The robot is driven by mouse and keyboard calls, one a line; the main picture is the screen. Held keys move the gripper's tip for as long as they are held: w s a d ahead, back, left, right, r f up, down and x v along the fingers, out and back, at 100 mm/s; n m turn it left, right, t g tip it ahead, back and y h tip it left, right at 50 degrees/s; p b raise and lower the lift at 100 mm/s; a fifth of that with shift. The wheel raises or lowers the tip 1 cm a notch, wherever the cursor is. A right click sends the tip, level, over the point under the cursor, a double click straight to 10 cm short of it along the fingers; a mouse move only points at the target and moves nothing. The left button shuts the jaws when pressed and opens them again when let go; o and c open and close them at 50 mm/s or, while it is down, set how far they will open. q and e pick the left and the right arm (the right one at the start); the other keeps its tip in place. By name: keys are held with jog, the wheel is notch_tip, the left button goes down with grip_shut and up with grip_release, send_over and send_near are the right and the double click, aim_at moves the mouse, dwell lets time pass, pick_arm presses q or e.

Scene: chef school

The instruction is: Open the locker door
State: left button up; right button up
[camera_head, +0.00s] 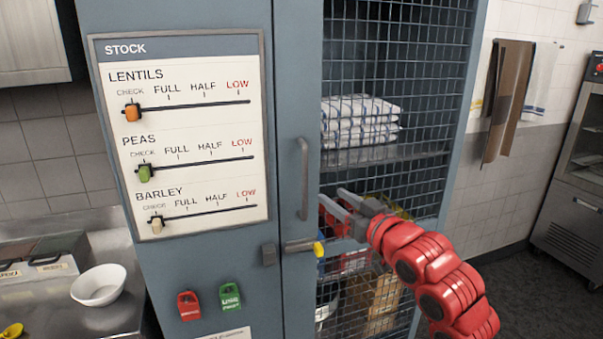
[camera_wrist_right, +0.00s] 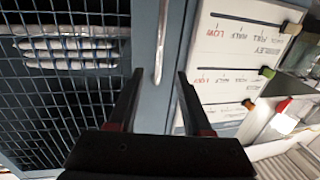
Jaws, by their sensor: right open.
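The locker door (camera_head: 297,95) is a blue-grey frame with wire mesh and looks shut. Its vertical grey bar handle (camera_head: 303,180) is on the left side of the door. Below it is a latch (camera_head: 300,246) with a yellow tip. My right gripper (camera_head: 330,194) is open and empty, in front of the mesh just right of the handle. In the right wrist view the handle (camera_wrist_right: 161,45) lines up with the gap between the open fingers (camera_wrist_right: 160,73). I cannot tell how far the fingertips are from it in depth. My left gripper is not in view.
A stock board (camera_head: 180,130) with sliders is on the panel left of the door. Red and green tags (camera_head: 230,297) hang below it. Folded towels (camera_head: 360,122) sit on a shelf behind the mesh. A counter with a white bowl (camera_head: 98,285) stands at left. Floor shows at lower right.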

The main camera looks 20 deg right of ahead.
aim_at(307, 177)
jog(key=p+x, duration=0.3)
jog(key=x, duration=1)
jog(key=shift+w, duration=0.15)
grip_shut()
dwell(0.8)
